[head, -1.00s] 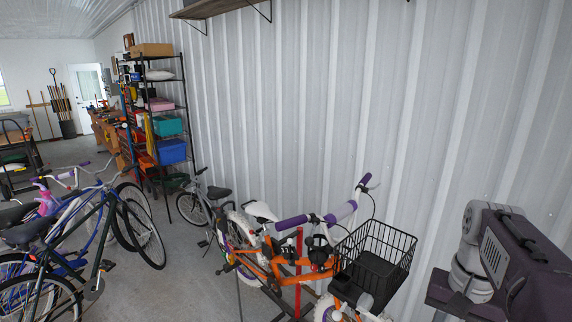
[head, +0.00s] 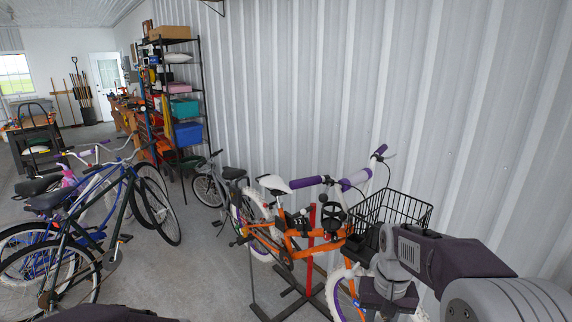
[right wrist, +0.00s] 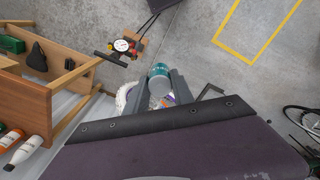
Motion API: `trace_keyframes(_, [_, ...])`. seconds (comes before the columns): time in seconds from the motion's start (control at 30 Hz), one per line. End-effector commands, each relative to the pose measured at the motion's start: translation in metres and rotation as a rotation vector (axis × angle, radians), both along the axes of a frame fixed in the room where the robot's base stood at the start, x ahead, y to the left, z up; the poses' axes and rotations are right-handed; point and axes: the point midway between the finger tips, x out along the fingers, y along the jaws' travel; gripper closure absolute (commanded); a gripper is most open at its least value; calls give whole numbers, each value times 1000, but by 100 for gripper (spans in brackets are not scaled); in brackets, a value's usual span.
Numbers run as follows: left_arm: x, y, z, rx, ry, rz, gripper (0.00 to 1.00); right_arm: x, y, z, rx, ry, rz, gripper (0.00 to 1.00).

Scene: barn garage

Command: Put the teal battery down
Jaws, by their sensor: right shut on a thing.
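The teal battery (right wrist: 159,71) shows between the finger ends of my right gripper (right wrist: 161,86) in the right wrist view. The gripper is shut on it, and the battery's end points away over the grey floor. The fingers and wrist hide the rest of the battery. In the head view my right arm comes in at the lower right, and I cannot make out the battery there. My left gripper is not in view.
In the right wrist view a wooden bench (right wrist: 80,85) with bottles is at left, a pressure gauge (right wrist: 122,45) ahead, and a yellow floor outline (right wrist: 247,57) right. In the head view an orange bicycle (head: 290,243) with a wire basket (head: 408,209) stands by the wall; several bicycles stand left.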

Motion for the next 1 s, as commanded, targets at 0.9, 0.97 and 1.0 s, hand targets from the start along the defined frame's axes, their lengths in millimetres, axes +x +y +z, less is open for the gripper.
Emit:
trace_keyframes(0.9, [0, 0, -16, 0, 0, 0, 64, 74, 24, -50, -1, -2, 193, 100])
trace_keyframes(0.97, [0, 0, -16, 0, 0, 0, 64, 74, 24, -50, -1, -2, 194, 100])
trace_keyframes(1.0, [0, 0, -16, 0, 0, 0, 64, 74, 24, -50, -1, -2, 198, 100])
